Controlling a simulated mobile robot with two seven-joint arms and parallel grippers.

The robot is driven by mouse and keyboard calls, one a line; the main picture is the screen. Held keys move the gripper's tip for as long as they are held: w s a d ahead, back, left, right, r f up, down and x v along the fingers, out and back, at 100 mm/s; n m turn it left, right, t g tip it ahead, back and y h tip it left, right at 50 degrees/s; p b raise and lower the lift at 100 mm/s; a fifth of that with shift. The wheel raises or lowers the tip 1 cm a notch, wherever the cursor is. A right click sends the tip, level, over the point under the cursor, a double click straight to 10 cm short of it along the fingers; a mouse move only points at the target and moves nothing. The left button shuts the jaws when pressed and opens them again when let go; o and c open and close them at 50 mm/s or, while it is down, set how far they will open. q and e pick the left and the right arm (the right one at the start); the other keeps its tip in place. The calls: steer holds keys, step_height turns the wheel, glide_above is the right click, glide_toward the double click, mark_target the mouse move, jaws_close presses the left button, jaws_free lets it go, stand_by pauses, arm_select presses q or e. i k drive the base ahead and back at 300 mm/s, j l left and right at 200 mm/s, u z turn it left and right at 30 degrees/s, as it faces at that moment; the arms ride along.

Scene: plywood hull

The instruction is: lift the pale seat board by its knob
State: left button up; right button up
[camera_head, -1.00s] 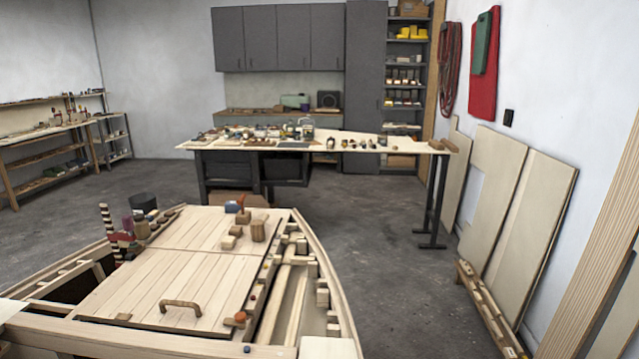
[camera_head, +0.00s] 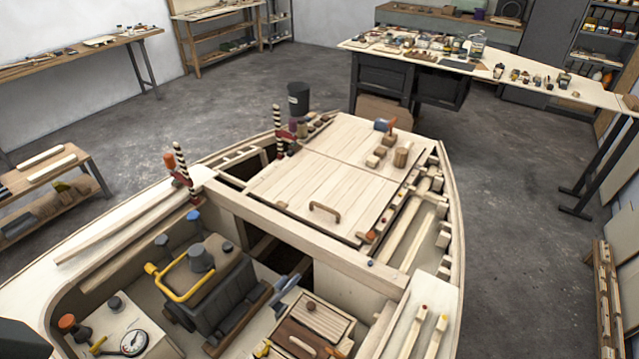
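The pale seat board (camera_head: 322,322) is a small slatted wooden panel low in the head view, inside the hull. A round brown knob (camera_head: 311,305) sits on its top. The board appears to lie flat in its place beside a darker brown board with a pale bar handle (camera_head: 302,346). The bottom edge of the picture cuts off the area in front of it.
A dark engine with a yellow rail (camera_head: 185,285) stands left of the seat board. A gauge (camera_head: 134,342) is at lower left. Behind lies a large planked hatch with a curved handle (camera_head: 325,209). Dark openings lie beside the crossbeam. Open floor surrounds the hull.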

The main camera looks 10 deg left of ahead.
mark_target(323, 321)
steer(key=u, duration=0.4)
steer(key=i+j+z, duration=0.15)
steer(key=j, duration=0.2)
steer(key=i+j+z, duration=0.1)
steer(key=i+j, duration=0.15)
steer(key=i+j+z, duration=0.15)
steer(key=j, duration=0.3)
steer(key=i+j+z, duration=0.1)
steer(key=j, duration=0.3)
steer(key=i, duration=0.05)
